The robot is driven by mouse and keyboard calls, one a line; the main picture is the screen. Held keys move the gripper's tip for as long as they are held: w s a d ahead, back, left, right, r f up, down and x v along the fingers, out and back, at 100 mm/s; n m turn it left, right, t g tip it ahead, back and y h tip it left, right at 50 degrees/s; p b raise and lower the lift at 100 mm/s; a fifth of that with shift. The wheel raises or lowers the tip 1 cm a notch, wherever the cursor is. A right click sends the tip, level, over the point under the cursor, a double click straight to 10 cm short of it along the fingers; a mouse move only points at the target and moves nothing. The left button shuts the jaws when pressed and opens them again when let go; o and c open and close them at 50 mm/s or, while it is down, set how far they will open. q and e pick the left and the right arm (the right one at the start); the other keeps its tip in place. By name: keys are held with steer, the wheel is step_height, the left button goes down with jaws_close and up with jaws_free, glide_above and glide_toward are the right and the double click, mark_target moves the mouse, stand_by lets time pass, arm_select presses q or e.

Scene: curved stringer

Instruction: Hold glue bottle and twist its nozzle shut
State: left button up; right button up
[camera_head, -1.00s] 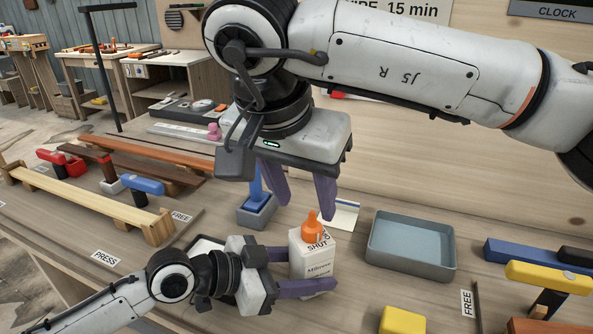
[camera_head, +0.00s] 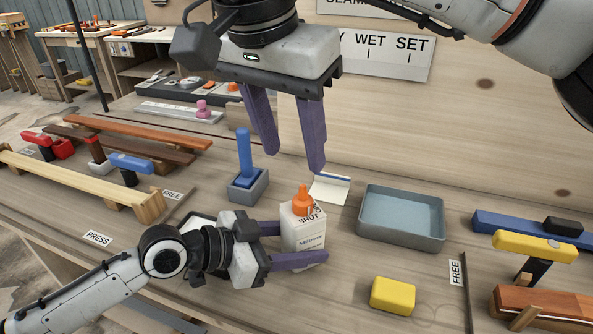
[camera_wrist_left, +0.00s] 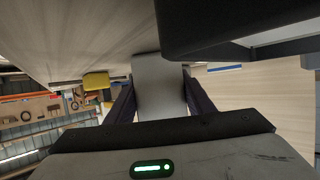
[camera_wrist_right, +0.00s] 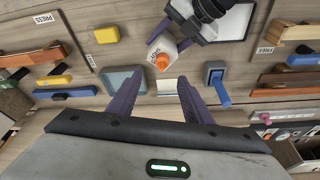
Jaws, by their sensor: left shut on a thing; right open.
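The white glue bottle (camera_head: 303,240) stands upright on the bench, with an orange nozzle (camera_head: 302,200) on top and "SHUT" printed near it. My left gripper (camera_head: 268,246) is shut on the bottle's body from the left, one purple finger on each side. In the left wrist view the pale bottle (camera_wrist_left: 160,85) fills the space between the fingers. My right gripper (camera_head: 292,160) is open and empty, pointing down above and behind the bottle. In the right wrist view the orange nozzle (camera_wrist_right: 162,61) lies beyond the open fingers, apart from them.
A grey-blue tray (camera_head: 402,238) is right of the bottle, with a yellow block (camera_head: 393,296) in front. A blue-handled tool in a holder (camera_head: 247,183) and a paper card (camera_head: 330,189) are behind. Clamps and wooden pieces lie at both sides.

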mark_target(303, 184)
steer(key=w+f+m+g, duration=0.1)
steer(key=f, duration=0.2)
steer(key=w+d+f+m+g+y, duration=0.1)
steer(key=f+m, duration=0.1)
steer(key=f, duration=0.2)
steer(key=w+f+m+g, duration=0.1)
steer(key=f, duration=0.3)
steer(key=shift+w+d+m+y, duration=0.3)
steer(key=shift+w+m+y, duration=0.05)
steer(key=shift+m+y, duration=0.05)
steer(key=c, duration=1.1)
steer(key=shift+o, duration=0.2)
steer(key=shift+m, duration=0.8)
steer(key=o, duration=1.1)
steer(key=shift+c, duration=0.2)
steer(key=shift+r, duration=0.15)
